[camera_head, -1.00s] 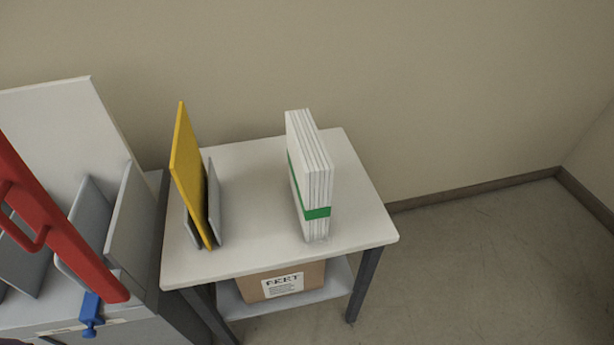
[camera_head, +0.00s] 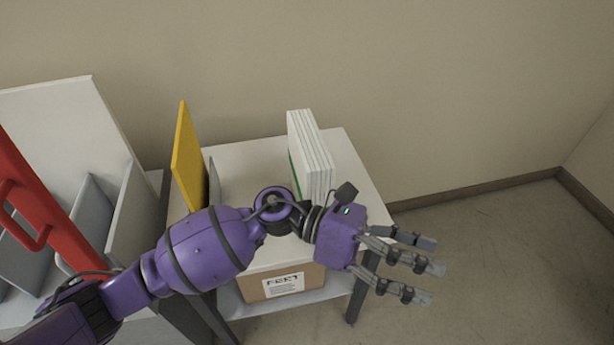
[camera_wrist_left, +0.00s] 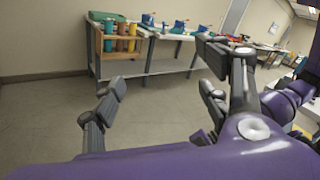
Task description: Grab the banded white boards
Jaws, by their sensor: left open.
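The banded white boards (camera_head: 308,150) stand upright as a stack on the small white table. Only a sliver of their green band shows in the head view; my left arm hides their lower part. My left gripper (camera_head: 426,268) is open and empty. It is in front of and to the right of the boards, past the table's right edge, with its fingers pointing right. In the left wrist view its spread fingers (camera_wrist_left: 160,95) face the room, and the boards are not seen there. My right gripper is not in view.
The white table (camera_head: 245,155) also bears a yellow board (camera_head: 186,155) in a grey holder, left of the boards. A cardboard box (camera_head: 285,284) sits on the shelf below. A red bar (camera_head: 35,205) stands at far left. Floor at right is clear.

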